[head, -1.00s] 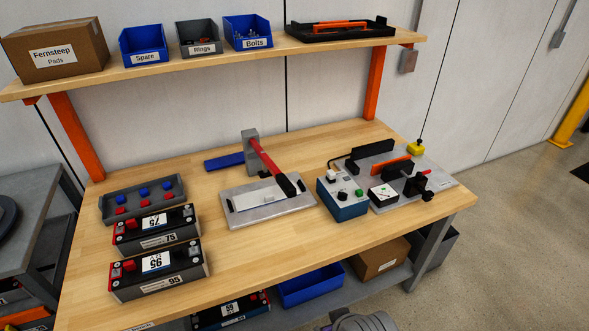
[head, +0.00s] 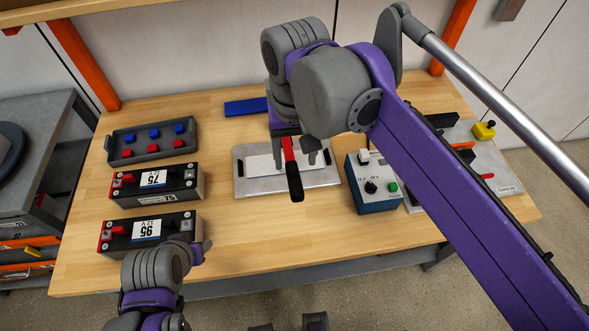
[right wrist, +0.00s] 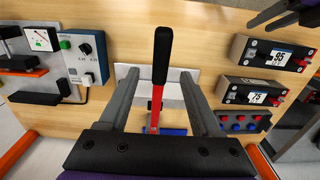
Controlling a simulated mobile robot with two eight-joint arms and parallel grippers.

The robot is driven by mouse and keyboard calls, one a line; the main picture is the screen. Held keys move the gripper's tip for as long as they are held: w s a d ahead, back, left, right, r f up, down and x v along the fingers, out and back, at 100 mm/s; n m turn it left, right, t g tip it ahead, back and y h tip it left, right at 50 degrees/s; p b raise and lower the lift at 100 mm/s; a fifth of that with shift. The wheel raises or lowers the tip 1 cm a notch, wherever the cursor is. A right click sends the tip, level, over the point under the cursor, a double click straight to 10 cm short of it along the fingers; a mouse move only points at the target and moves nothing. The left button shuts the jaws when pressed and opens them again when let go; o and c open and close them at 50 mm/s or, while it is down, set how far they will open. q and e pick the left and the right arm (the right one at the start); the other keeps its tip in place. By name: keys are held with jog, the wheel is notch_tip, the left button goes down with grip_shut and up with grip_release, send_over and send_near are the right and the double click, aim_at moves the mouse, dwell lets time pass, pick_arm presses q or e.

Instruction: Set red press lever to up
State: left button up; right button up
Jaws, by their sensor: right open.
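The red press lever (head: 290,158), with a black grip (head: 295,186), reaches forward from the press over a metal base plate (head: 326,180). My right gripper (head: 296,156) is open above the plate, with the lever between its fingers. In the right wrist view the red shaft (right wrist: 157,98) and black grip (right wrist: 162,55) lie between the two spread fingers, with gaps on both sides. My arm hides the press post in the head view. My left gripper (head: 201,250) is at the lower left, away from the lever; its jaw opening is unclear.
A control box (head: 373,187) stands close right of the press plate. Two battery modules (head: 190,183) (head: 185,226) and a grey tray (head: 187,144) of red and blue pieces are on the left. The front middle of the bench (head: 250,240) is clear.

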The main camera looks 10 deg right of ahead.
aim_at(294, 177)
jog(key=f, duration=0.6)
jog(key=shift+a+f, duration=0.15)
jog(key=shift+a, duration=0.05)
jog(key=shift+f, duration=0.65)
jog(key=shift+d, duration=0.1)
grip_shut()
dwell(0.5)
